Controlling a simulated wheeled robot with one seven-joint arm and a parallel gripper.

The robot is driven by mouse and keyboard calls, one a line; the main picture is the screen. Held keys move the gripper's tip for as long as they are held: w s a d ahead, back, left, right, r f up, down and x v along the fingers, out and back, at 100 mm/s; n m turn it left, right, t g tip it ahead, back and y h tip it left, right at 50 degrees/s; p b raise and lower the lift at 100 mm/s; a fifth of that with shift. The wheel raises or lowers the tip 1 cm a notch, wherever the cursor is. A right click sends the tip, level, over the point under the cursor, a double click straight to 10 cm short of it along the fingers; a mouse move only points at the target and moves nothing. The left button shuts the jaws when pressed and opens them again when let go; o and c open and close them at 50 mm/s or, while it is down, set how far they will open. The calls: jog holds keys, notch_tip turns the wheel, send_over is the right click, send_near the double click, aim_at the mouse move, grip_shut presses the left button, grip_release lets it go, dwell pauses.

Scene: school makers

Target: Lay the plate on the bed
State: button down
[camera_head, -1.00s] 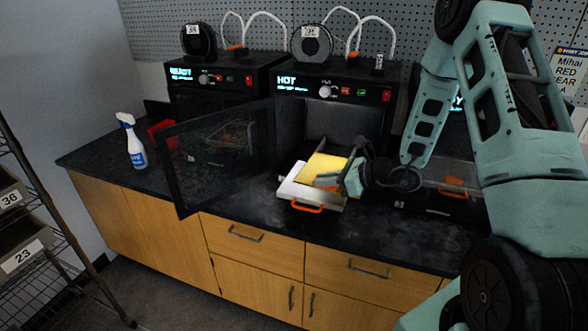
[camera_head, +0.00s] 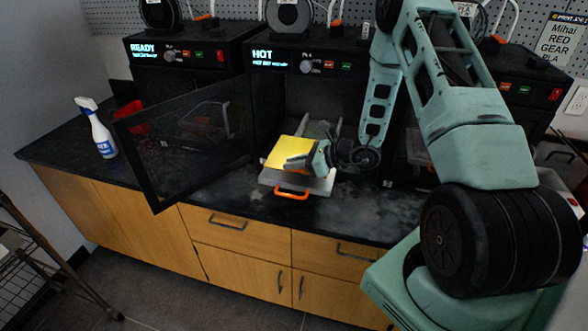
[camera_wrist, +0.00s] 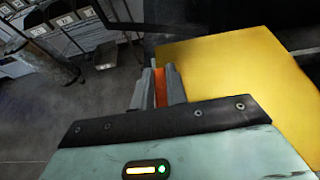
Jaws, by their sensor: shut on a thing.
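The plate (camera_head: 284,151) is a flat yellow square over the bed in the head view, and it fills the right of the wrist view (camera_wrist: 240,75). The bed (camera_head: 310,185) is a silver-grey tray with an orange front handle (camera_head: 291,192), drawn out of the open middle printer. My gripper (camera_head: 296,163) is shut at the plate's front right edge. In the wrist view its fingers (camera_wrist: 160,85) close on an orange strip beside the plate. The plate hides part of the bed. I cannot tell whether the two touch.
The printer's dark glass door (camera_head: 190,150) stands open to the left of the bed. A spray bottle (camera_head: 97,130) and a red bin (camera_head: 130,115) are at the counter's left. Other printers flank the middle one marked HOT. The counter front left (camera_head: 75,155) is clear.

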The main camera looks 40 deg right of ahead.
aim_at(300, 171)
jog(key=shift+f, duration=1.55)
jog(key=shift+f, duration=0.1)
jog(key=c, duration=1.4)
grip_release()
